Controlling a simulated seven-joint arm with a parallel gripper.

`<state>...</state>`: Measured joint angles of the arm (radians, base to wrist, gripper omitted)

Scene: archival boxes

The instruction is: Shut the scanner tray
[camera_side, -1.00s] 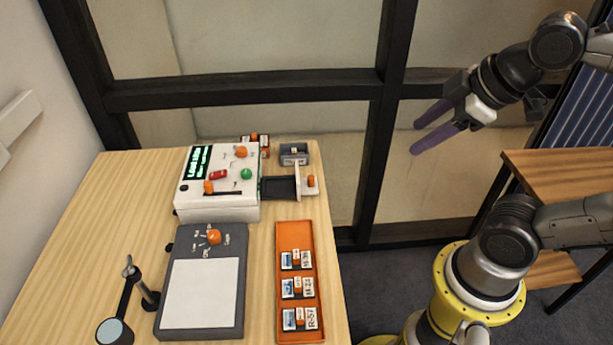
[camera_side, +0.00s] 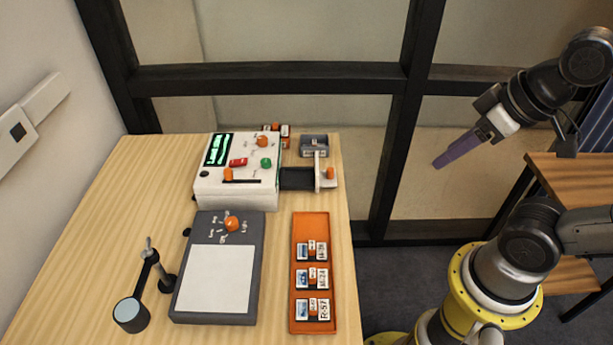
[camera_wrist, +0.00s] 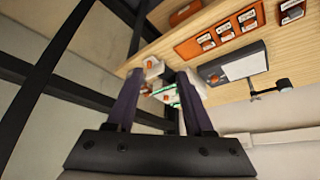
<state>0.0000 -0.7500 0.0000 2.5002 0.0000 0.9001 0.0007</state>
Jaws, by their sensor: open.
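The scanner (camera_side: 238,172) is a white box with a green display and coloured knobs at the back of the wooden table. Its tray (camera_side: 298,179) is dark and stands pulled out on the right side, with a white front plate and an orange knob (camera_side: 330,173). My gripper (camera_side: 440,163) has purple fingers and hangs in the air right of the table, apart from the tray. In the wrist view the two fingers (camera_wrist: 158,80) are spread with nothing held. The scanner shows partly between and behind them, and the tray is hard to make out there.
A grey box (camera_side: 314,145) sits just behind the tray. An orange rack (camera_side: 328,223) with several labelled cartridges lies in front of it. A grey pad with a white sheet (camera_side: 214,280) and a small lamp (camera_side: 130,313) stand at front left. Dark window bars (camera_side: 390,150) rise behind.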

